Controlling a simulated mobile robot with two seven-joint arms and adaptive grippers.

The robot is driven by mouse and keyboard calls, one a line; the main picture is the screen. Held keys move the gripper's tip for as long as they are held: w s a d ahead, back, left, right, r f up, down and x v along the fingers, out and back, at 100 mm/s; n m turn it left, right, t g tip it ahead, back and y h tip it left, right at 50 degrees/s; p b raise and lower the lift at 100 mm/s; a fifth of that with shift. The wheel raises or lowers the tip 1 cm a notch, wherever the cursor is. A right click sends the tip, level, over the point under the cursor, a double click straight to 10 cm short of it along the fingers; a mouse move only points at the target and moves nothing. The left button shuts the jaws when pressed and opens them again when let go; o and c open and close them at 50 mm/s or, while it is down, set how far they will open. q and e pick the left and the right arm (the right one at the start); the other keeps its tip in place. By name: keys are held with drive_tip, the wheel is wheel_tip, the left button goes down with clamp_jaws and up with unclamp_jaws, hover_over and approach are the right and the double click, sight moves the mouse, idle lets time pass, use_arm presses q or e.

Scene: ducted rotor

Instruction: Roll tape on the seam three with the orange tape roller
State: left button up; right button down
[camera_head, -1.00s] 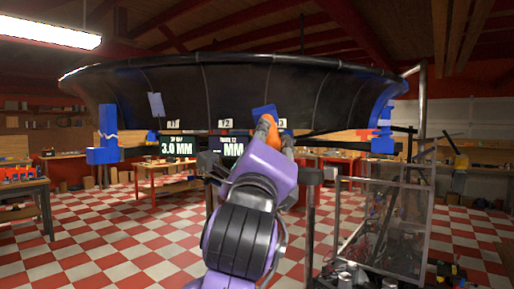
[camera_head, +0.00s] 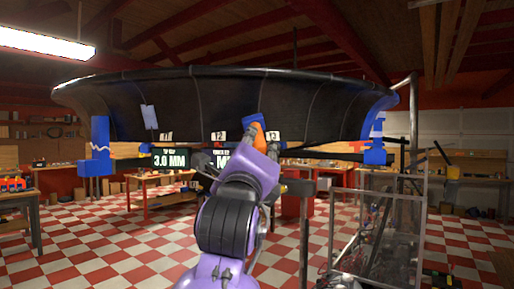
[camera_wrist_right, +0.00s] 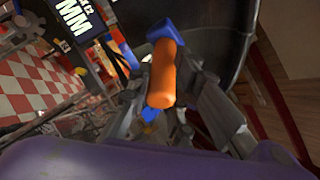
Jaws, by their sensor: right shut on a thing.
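The orange tape roller (camera_head: 257,130) is held in my right gripper (camera_head: 263,142), in front of the lower part of the black duct (camera_head: 290,97). The wrist view shows its orange handle (camera_wrist_right: 162,78) between the shut fingers, with a blue head (camera_wrist_right: 160,30) at the far end by the dark duct wall. I cannot tell whether the head touches the wall. The label for seam three (camera_head: 273,135) is just right of the roller at the lower rim. Thin seam lines run down the duct; the roller and gripper cover part of the wall there. My left gripper is not in view.
A pale blue patch (camera_head: 149,117) is on the duct's left part. Blue supports stand at the left (camera_head: 101,147) and right (camera_head: 374,143). A dark screen (camera_head: 168,161) reads 3.0 MM. A clear-sided cart (camera_head: 375,220) stands at right; checkered floor is open at left.

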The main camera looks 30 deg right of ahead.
drive_tip(key=shift+w+d+r, duration=0.15)
drive_tip(key=shift+w, duration=0.4)
idle(0.4)
drive_tip(key=shift+s+d, duration=0.25)
drive_tip(key=shift+d, duration=0.4)
drive_tip(key=shift+s+d, duration=0.25)
drive_tip(key=shift+d, duration=0.35)
drive_tip(key=shift+s+d, duration=0.25)
drive_tip(key=shift+d, duration=0.4)
